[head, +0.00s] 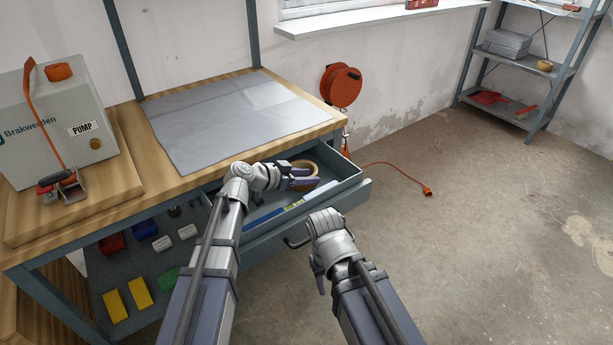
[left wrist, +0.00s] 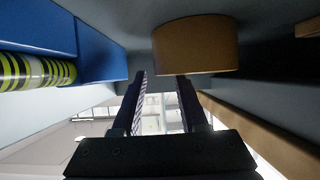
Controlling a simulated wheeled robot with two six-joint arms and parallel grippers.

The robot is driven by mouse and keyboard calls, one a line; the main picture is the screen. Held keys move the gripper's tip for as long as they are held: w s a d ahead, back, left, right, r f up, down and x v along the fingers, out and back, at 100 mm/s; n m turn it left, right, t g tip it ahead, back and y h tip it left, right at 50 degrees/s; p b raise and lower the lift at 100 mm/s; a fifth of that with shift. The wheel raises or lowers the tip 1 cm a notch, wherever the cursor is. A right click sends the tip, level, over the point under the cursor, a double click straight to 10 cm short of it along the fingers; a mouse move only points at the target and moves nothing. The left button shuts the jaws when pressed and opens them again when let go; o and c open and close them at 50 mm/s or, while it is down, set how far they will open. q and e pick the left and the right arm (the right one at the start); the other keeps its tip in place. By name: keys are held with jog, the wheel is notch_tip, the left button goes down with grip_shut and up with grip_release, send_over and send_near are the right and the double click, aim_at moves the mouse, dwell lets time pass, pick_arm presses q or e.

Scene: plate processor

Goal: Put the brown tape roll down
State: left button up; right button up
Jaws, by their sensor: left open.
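A blue bar (head: 264,217) with a yellow part lies along the drawer's front. The drawer handle (head: 293,243) sticks out near my right wrist. A grey mat (head: 225,120) covers the bench top, beside the pump box (head: 52,125). Coloured blocks (head: 140,292) lie on the lower shelf.

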pick_arm(q)
jog(key=shift+r, duration=0.2)
jog(key=p+v, duration=0.3)
jog(key=v, duration=0.3)
jog(key=shift+s+r, duration=0.1)
jog(key=shift+s+a+r, duration=0.15)
jog(key=shift+s+a, duration=0.15)
jog(key=shift+a, duration=0.25)
